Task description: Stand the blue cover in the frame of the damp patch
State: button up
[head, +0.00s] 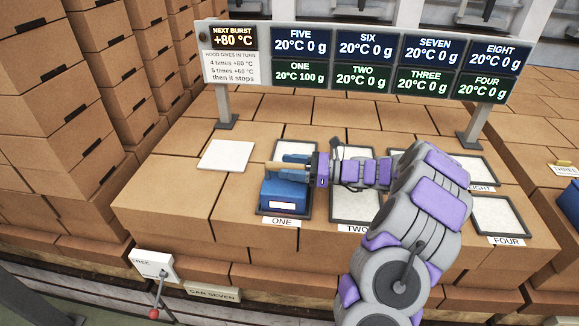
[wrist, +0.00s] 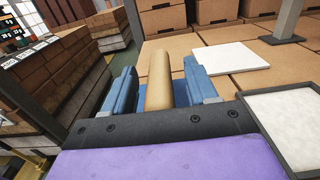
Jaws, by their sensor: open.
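The blue cover (head: 284,196), a blue box with a tan bar handle (head: 283,167), stands in the frame labelled ONE. My gripper (head: 288,164) is at the handle, reaching in from the right. In the wrist view the handle (wrist: 159,82) lies between the two blue fingers, with a gap on each side; the gripper is open. Pale panels in dark frames show at TWO (head: 354,204) and FOUR (head: 498,216). My arm hides much of the frames to the right. I cannot tell a damp patch on any visible panel.
A board (head: 359,60) reads 100 g for ONE, 0 g for the others, all 20°C, and "next burst +80 °C". A loose white square (head: 226,155) lies left of the frames. A lever (head: 157,297) with a "FREE" sign stands in front.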

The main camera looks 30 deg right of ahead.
jog(key=shift+s+d, duration=0.1)
jog(key=shift+d, duration=0.65)
jog(key=p+v, duration=0.1)
jog(key=v, duration=1)
jog(key=shift+s+p, duration=0.2)
jog(key=shift+p, duration=0.1)
jog(key=shift+a, duration=0.25)
jog(key=shift+d, duration=0.15)
